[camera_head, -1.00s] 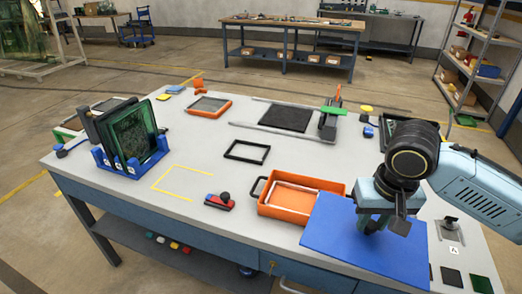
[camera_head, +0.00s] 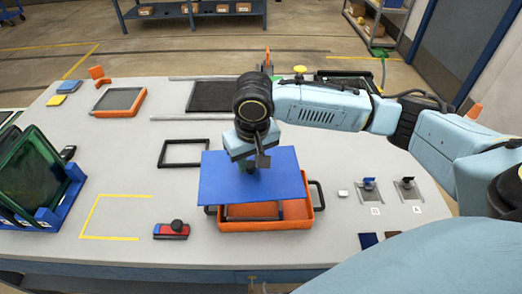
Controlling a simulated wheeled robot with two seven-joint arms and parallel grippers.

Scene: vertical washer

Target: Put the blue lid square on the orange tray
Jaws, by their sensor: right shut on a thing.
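The blue lid (camera_head: 228,183) is a flat panel in the head view, over the orange tray (camera_head: 268,223). My right gripper (camera_head: 250,163) is above the lid's middle and shut on it; its fingertips and the grip point are partly hidden. The lid covers most of the tray's opening. The tray's front wall, right side and black side handles (camera_head: 319,195) show past it. A gap with the tray's inner rim shows below the lid's front edge, so the lid appears raised there. Its exact height is unclear. My left gripper is not in view.
A black frame (camera_head: 162,154) lies behind left of the tray. A red and blue block with a black knob (camera_head: 172,230) lies at front left. A blue rack (camera_head: 45,220) with dark green panels stands far left. Small switches (camera_head: 369,184) sit to the right.

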